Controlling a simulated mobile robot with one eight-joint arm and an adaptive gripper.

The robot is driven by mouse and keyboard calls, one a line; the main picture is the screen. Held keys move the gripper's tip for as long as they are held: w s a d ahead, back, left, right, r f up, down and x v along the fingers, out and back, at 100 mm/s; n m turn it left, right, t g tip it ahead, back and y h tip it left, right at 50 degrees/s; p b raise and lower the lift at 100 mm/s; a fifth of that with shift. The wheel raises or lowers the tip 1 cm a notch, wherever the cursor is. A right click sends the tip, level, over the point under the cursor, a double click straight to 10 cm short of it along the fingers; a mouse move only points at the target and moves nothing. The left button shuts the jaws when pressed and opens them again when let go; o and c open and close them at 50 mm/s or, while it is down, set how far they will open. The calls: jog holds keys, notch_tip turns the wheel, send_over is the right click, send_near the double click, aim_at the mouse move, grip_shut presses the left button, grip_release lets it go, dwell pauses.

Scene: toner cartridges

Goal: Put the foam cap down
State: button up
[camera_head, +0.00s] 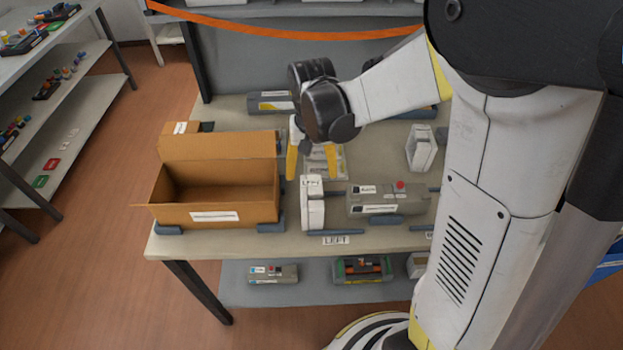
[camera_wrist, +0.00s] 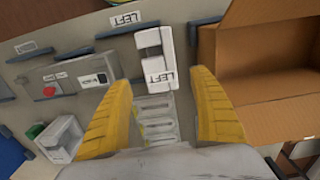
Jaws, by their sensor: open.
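A white foam cap (camera_head: 312,203) labelled LEFT stands upright on the table, near the left end of a grey toner cartridge (camera_head: 385,198); a small gap seems to separate them. It also shows in the wrist view (camera_wrist: 153,52), just beyond my fingertips. My gripper (camera_head: 313,165) is open, with its yellow fingers pointing down behind and above the cap. In the wrist view my gripper (camera_wrist: 160,88) has nothing between its fingers. A second white foam cap (camera_head: 421,148) stands farther back on the right; it shows at the lower left of the wrist view (camera_wrist: 58,138).
An open cardboard box (camera_head: 215,212) stands close to the left of the cap. Blue-grey rails (camera_head: 337,232) and a LEFT table label (camera_head: 336,240) lie near the cap. A pale ribbed item (camera_wrist: 157,118) lies below my fingers. Another cartridge (camera_head: 270,101) lies at the back.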

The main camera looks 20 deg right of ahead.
jog(key=s+r+n+t+p, duration=0.1)
jog(key=s+r+n+t, duration=0.2)
jog(key=s+r+t, duration=0.4)
jog(key=s+r, duration=0.5)
jog(key=r, duration=0.2)
jog(key=shift+s+r+n, duration=0.15)
jog(key=shift+s+n, duration=0.15)
jog(key=shift+s, duration=0.05)
